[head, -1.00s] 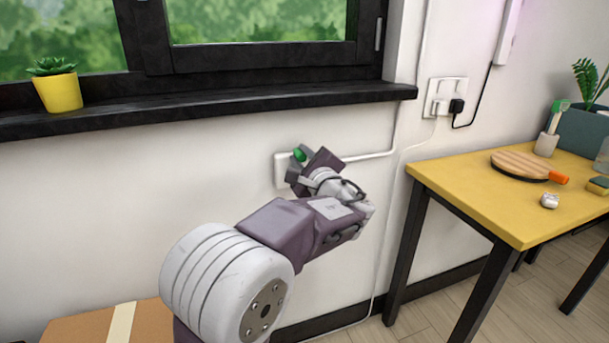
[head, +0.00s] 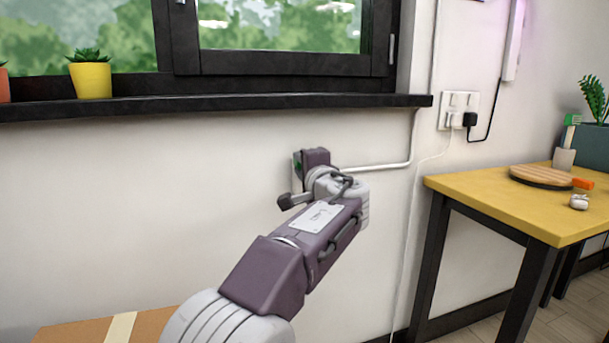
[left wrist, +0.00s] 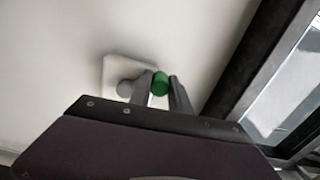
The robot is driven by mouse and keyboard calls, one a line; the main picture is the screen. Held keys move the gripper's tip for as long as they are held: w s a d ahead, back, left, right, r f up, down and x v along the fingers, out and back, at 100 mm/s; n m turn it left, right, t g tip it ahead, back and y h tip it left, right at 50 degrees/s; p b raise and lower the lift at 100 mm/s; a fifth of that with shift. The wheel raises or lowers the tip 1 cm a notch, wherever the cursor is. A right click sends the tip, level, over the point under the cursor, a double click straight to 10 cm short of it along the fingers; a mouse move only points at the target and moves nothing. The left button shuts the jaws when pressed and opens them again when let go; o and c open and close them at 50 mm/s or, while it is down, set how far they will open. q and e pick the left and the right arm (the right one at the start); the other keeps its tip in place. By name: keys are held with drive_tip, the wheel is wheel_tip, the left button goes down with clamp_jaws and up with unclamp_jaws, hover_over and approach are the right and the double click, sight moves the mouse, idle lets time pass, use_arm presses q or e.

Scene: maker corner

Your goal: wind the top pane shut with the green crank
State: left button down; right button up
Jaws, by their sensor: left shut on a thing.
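The green crank knob (left wrist: 160,83) shows between the two fingers of my left gripper (left wrist: 161,92) in the left wrist view. The fingers are shut on it. A grey round hub (left wrist: 124,89) and a pale wall plate (left wrist: 117,70) are beside and behind it. In the head view my left gripper (head: 299,180) is at the wall below the window sill, and only a sliver of the green knob (head: 298,167) shows. My gripper and wrist hide most of the plate. The lower part of the dark-framed window (head: 280,62) is visible; the top pane is outside the head view. My right gripper is not in view.
The black sill (head: 230,105) juts out above my left gripper and holds a yellow plant pot (head: 91,80). A white conduit (head: 385,166) runs right from the crank. A yellow table (head: 490,201) stands at right, a cardboard box (head: 80,333) at lower left.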

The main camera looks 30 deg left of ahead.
use_arm(q)
drive_tip(key=shift+s+a+f+n+b, duration=0.1)
drive_tip(key=shift+f+n+b, duration=0.15)
drive_tip(key=shift+n+b, duration=0.1)
idle(0.3)
drive_tip(key=c, duration=1.2)
unclamp_jaws()
drive_tip(key=shift+r, duration=0.1)
drive_tip(key=p+v, duration=0.1)
drive_tip(key=v, duration=0.8)
drive_tip(key=shift+p, duration=0.35)
